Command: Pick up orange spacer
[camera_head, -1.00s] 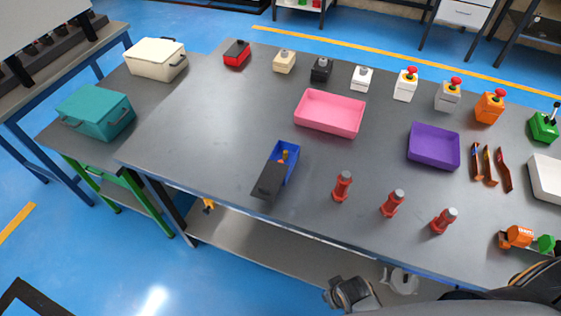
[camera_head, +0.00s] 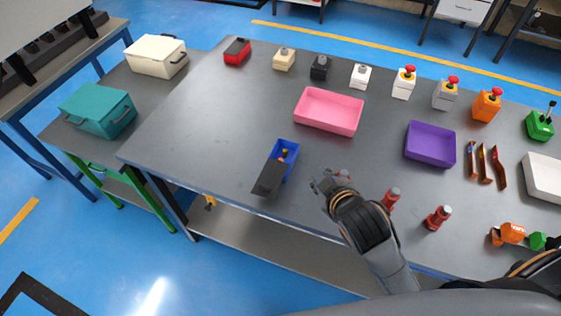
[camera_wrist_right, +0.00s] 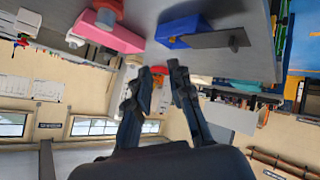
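A small orange-yellow piece (camera_head: 283,155) shows inside the blue open box (camera_head: 291,162) on the table. It is too small to tell whether it is the orange spacer. A dark plate (camera_head: 268,180) covers the front part of that box. My left gripper does not show.
A pink tray (camera_head: 328,111) and a purple tray (camera_head: 430,145) stand behind. Red insulators (camera_head: 390,198) (camera_head: 437,217) stand to the right. An orange and green item (camera_head: 512,233) lies at the right. The table (camera_head: 205,130) is clear left of the blue box.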

